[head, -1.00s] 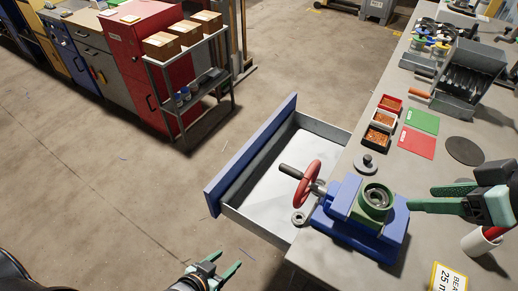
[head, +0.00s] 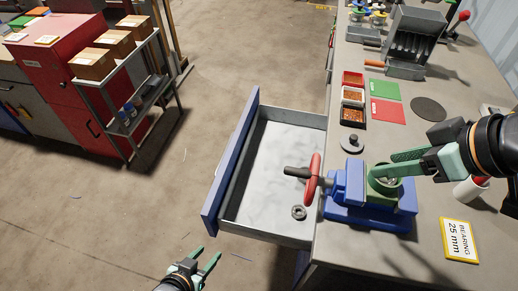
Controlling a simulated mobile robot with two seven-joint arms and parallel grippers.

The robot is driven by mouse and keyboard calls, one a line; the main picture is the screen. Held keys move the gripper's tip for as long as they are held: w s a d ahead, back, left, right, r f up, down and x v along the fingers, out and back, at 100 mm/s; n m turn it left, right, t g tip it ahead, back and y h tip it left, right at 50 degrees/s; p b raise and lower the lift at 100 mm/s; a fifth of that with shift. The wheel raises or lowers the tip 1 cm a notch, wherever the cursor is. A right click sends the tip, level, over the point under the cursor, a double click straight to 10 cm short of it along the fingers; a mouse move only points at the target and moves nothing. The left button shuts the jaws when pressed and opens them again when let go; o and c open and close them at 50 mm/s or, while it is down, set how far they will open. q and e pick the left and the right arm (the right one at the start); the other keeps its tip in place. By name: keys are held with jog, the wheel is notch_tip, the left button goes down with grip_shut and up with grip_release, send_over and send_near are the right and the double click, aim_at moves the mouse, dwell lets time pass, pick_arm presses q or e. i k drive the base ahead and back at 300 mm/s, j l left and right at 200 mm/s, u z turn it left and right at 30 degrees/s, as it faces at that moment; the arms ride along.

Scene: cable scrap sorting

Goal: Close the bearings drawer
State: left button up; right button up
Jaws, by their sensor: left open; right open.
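The bearings drawer (head: 262,211) stands pulled out from the left side of the workbench, with a blue front panel (head: 232,160) and grey walls. A single ring-shaped bearing (head: 298,212) shows at its near right, beside the bench edge. My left gripper (head: 207,262) is open and empty, below and in front of the drawer's near corner, apart from it. My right gripper (head: 388,163) is over the bench at the green cup of the blue vise-like fixture (head: 368,205). Its fingers look apart; whether they touch the cup cannot be told.
The fixture's red handwheel (head: 313,178) overhangs the drawer's right side. Small parts bins (head: 353,97), green and red mats, a dark disc (head: 427,110) and a yellow "BEARING 25 mm" sign (head: 459,240) lie on the bench. A shelf cart (head: 145,95) stands back left. Floor left of the drawer is clear.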

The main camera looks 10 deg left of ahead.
aim_at(250, 195)
jog(key=j+z, duration=0.25)
jog(key=j, duration=0.4)
jog(key=j+z, duration=0.25)
jog(key=j, duration=0.45)
jog(key=k+j+z, duration=0.25)
jog(key=j, duration=0.35)
jog(key=i+j, duration=0.05)
jog(key=i, duration=0.05)
